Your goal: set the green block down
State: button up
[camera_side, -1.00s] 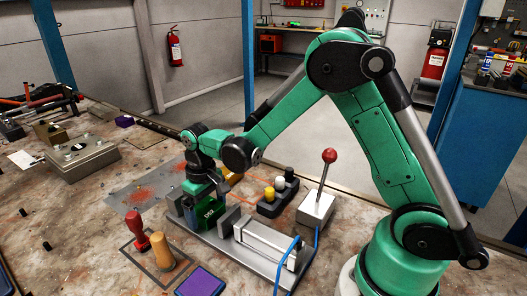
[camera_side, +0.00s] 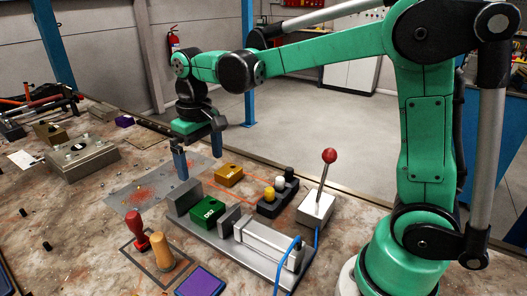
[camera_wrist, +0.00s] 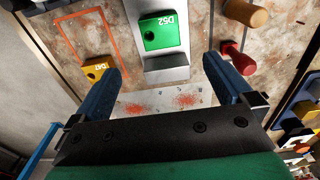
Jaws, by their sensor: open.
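The green block (camera_side: 208,210), marked D52, sits on the grey metal fixture (camera_side: 186,230) between its end plate and the sliding plate in front of the cylinder. It also shows in the wrist view (camera_wrist: 162,31), upper middle. My gripper (camera_side: 199,164) is raised above the bench, behind and above the block, with its blue fingers spread apart. In the wrist view my gripper (camera_wrist: 165,75) is open and empty, with the block beyond the gap between the fingers. Nothing touches the block from my side.
A button box (camera_side: 277,199) and a red-knobbed lever box (camera_side: 316,209) stand to the right. Red and tan stamps (camera_side: 161,250) stand front left, near a purple pad (camera_side: 201,281). A red-stained metal sheet (camera_side: 145,194) lies left.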

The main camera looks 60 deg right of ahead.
jog(key=s+d+t, duration=0.1)
jog(key=s+t, duration=0.6)
jog(key=s, duration=0.2)
jog(key=shift+s+f, duration=0.2)
jog(key=shift+s, duration=0.05)
dwell(0.4)
